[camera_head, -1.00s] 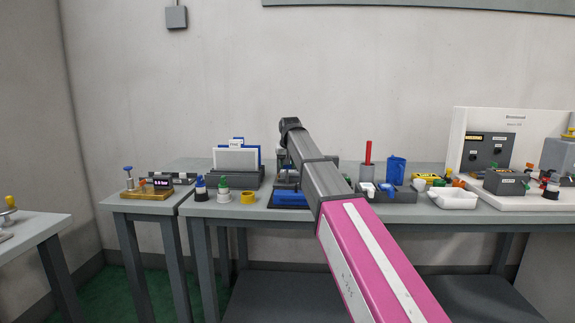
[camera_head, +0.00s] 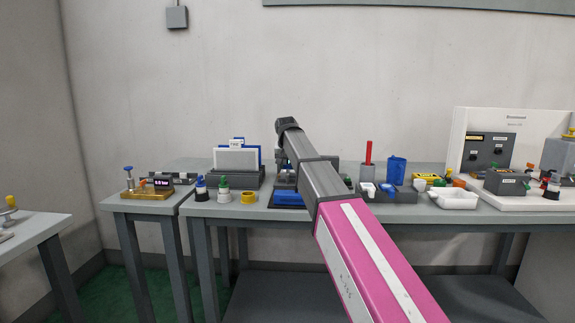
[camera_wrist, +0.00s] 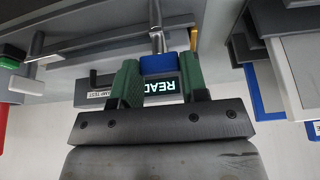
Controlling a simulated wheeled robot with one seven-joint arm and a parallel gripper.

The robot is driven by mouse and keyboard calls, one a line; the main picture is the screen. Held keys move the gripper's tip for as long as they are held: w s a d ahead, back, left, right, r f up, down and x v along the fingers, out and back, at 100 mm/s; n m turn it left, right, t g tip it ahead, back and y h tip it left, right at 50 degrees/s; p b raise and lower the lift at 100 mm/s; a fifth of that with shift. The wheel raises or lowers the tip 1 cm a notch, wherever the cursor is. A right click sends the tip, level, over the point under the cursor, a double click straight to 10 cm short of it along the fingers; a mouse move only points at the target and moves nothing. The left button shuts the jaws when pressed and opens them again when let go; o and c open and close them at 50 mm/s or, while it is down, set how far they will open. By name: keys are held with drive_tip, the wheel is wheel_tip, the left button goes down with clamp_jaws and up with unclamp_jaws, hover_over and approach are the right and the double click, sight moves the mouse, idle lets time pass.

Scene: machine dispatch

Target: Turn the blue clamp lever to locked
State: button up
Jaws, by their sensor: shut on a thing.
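The blue clamp lever shows as a blue grip (camera_wrist: 158,65) on a metal rod in the wrist view. My gripper (camera_wrist: 160,74) has its two green fingers on either side of this grip and is shut on it. Behind the fingers is a dark display with green-white text that begins "READ", partly covered by the right finger. In the head view, my arm hides the lever and the gripper; a blue block (camera_head: 293,198) on the table shows just left of my arm.
A dark rack with white and blue panels (camera_head: 237,160) stands left of my arm.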

drive_tip(key=o, duration=0.9)
drive_tip(key=v, duration=1)
drive_tip(key=shift+s+r, duration=0.15)
drive_tip(key=shift+r, duration=0.25)
